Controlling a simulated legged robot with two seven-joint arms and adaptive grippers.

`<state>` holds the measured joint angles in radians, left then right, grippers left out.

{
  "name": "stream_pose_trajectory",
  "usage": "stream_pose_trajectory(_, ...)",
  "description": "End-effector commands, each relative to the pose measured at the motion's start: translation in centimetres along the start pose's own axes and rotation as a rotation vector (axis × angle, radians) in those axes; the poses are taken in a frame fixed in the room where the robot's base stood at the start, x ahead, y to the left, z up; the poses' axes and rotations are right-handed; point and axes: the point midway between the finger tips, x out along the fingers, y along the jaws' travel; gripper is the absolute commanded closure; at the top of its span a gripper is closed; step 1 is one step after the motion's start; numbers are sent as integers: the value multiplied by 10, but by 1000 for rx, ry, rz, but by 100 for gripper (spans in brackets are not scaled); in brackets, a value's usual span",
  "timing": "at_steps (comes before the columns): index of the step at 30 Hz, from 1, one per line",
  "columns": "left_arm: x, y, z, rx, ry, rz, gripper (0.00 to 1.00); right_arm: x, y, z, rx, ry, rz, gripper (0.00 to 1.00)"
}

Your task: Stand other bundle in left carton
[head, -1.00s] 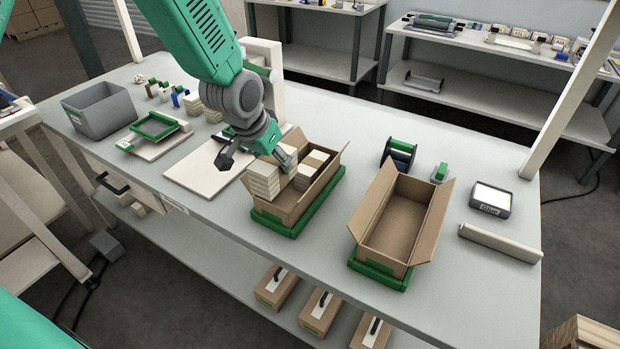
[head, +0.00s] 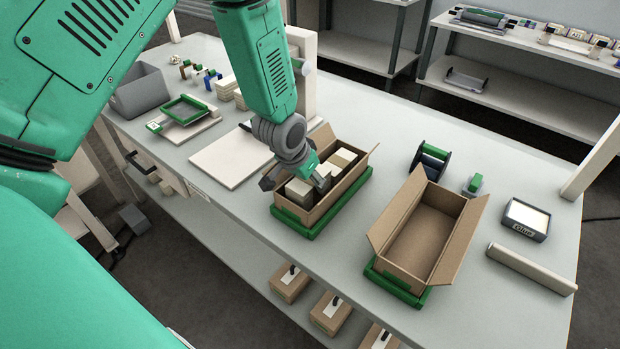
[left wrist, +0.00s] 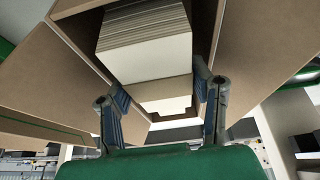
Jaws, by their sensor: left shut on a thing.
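The left carton (head: 357,183) is an open brown box in a green tray on the bench. My left gripper (head: 296,184) reaches down into its near end and is shut on a pale bundle (head: 299,194), which sits low between the carton walls. Another pale bundle (head: 342,158) stands behind it at the carton's far end. In the left wrist view my gripper's fingers (left wrist: 162,92) straddle pale blocks, and layered sheet edges (left wrist: 145,38) show beyond them between the cardboard walls. The bundle's underside and its contact with the carton floor are hidden. My right gripper is not in view.
An empty open carton (head: 424,232) stands to the right in its own green tray. A tape spool (head: 430,160), a glue box (head: 525,218) and a pale roll (head: 531,268) lie around it. A white board (head: 232,158), a green frame (head: 184,109) and a grey bin (head: 141,91) are left.

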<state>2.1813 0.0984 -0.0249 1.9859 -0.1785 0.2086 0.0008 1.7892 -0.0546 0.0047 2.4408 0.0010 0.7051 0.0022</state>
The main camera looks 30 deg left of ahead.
Motion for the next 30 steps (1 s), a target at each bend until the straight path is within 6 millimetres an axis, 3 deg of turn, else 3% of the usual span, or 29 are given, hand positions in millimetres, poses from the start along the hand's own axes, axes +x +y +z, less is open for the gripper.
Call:
stream_pose_trajectory(23,12,0,5,0,1,0,90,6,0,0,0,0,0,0)
stream_pose_trajectory(24,12,0,5,0,0,0,44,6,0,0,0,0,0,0)
stream_pose_trajectory(30,12,0,5,0,0,0,44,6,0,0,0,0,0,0)
